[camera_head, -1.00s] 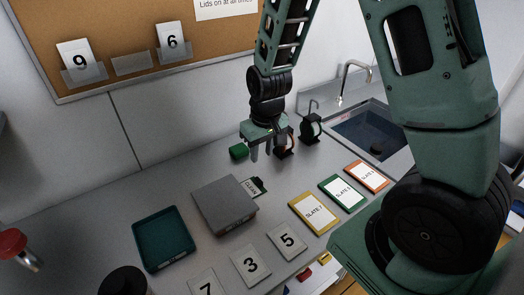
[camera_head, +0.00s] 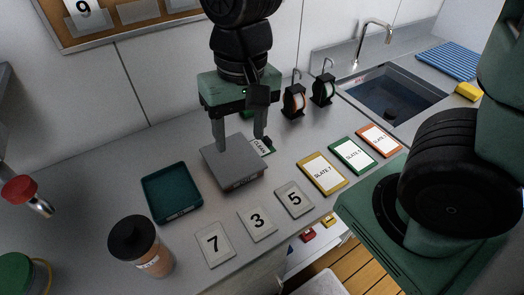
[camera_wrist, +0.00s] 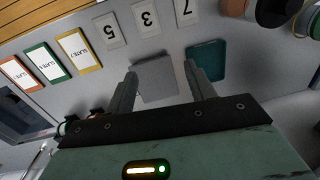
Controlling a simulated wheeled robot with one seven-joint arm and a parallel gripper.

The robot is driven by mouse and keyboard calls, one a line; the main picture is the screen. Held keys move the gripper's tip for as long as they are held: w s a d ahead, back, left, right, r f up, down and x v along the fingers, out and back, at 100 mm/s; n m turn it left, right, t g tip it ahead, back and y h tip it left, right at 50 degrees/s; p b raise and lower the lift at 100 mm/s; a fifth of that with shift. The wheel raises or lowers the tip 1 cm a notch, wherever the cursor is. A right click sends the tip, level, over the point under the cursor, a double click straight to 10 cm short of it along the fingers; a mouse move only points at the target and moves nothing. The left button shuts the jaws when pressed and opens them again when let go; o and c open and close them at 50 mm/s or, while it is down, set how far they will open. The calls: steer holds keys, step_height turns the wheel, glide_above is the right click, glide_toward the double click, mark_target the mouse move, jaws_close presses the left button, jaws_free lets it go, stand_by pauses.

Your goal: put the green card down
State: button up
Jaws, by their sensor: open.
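My gripper (camera_head: 240,140) is open and empty, its fingers pointing down over the grey box (camera_head: 233,172). In the wrist view the box (camera_wrist: 156,78) shows between the spread fingers. A small card marked CLEAN with a green edge (camera_head: 264,147) lies behind the box, partly hidden by the right finger. A green-framed card marked SLATE (camera_head: 352,156) lies flat on the counter, between a yellow-framed card (camera_head: 322,174) and an orange-framed card (camera_head: 379,140). The green-framed card also shows in the wrist view (camera_wrist: 45,62).
A teal tray (camera_head: 172,192) stands left of the box. Number cards 7 (camera_head: 215,244), 3 (camera_head: 257,223) and 5 (camera_head: 295,199) lie in front. A brown cup (camera_head: 141,248) is at front left. Two small round stands (camera_head: 295,102) and a sink (camera_head: 390,95) are behind.

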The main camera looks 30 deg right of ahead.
steer(key=w+d+f+m+b, duration=0.2)
steer(key=w+d+f+m, duration=0.2)
steer(key=w+d+m, duration=0.35)
steer(key=m+h+b, duration=0.1)
steer(key=m, duration=0.9)
glide_above(267, 139)
step_height(267, 139, down, 2)
step_height(267, 139, down, 12)
steer(key=shift+w+r, duration=0.1)
steer(key=shift+w, duration=0.05)
steer(key=shift+f+p, duration=0.3)
steer(key=shift+f, duration=2.3)
steer(key=shift+d, duration=0.1)
steer(key=c, duration=1.1)
steer(key=shift+c, duration=0.2)
steer(key=shift+r, duration=0.1)
